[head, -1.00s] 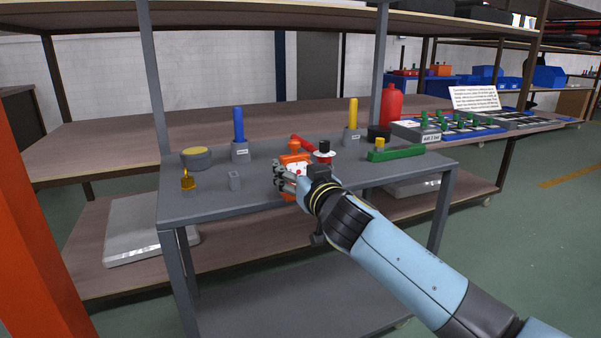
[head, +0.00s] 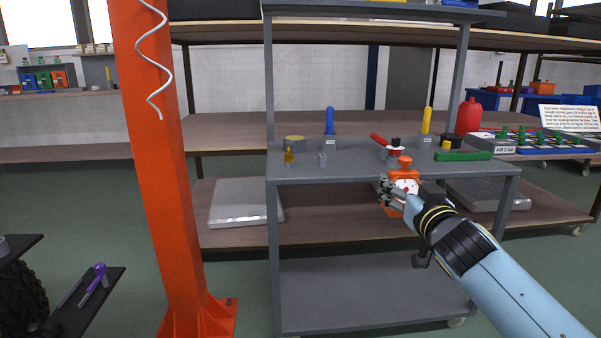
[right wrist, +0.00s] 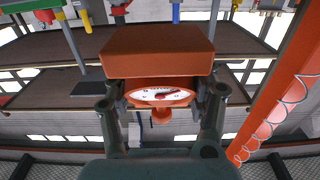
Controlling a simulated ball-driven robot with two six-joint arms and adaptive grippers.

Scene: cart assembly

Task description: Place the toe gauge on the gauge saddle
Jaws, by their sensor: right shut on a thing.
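The toe gauge (head: 407,185) is orange with a white dial and an orange knob on top. It is held upright in the head view, in front of the grey cart's top. My right gripper (head: 389,191) is shut on it. In the right wrist view the orange gauge body (right wrist: 160,50) sits between the two fingers (right wrist: 160,100), with the dial facing the camera. My left gripper is not in view. I cannot make out a gauge saddle for sure in these frames.
An orange post (head: 160,180) stands left. A dark plate (head: 75,315) with a purple-handled tool (head: 99,270) and a tyre (head: 20,295) are lower left.

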